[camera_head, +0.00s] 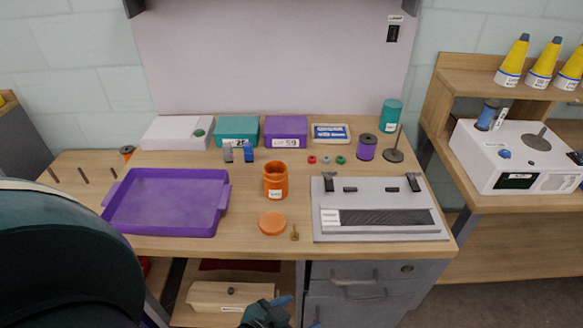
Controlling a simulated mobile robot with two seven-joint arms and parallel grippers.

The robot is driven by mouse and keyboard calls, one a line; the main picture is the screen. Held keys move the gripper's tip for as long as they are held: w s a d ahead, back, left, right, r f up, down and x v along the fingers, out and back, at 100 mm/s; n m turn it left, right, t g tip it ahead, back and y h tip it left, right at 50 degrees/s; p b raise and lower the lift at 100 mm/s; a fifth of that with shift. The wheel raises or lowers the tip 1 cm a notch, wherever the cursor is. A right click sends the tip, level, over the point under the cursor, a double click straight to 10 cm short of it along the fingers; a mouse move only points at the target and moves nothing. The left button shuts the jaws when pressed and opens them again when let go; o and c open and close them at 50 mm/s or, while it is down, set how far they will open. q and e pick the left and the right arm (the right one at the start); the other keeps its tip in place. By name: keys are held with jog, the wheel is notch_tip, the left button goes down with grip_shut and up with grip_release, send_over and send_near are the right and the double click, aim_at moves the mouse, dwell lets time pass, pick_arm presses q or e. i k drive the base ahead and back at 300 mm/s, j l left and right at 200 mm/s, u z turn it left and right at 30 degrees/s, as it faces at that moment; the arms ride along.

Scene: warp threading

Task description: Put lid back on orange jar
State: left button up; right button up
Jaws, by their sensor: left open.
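The orange jar (276,183) stands upright and open-topped near the middle of the table, with a white label on its front. The round orange lid (272,223) lies flat on the table in front of the jar, apart from it. My left gripper (296,311) is open at the bottom edge of the view, partly cut off. It is in front of the table, below the lid and touching neither lid nor jar. My right gripper is not in view.
A purple tray (168,232) lies left of the jar. A grey board (380,233) with a dark strip lies right. A small brass-coloured piece (294,233) stands beside the lid. Boxes (286,131), small rings and spools line the back. Drawers (357,290) are below the tabletop.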

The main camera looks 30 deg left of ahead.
aim_at(276, 187)
jog(key=u, duration=1.1)
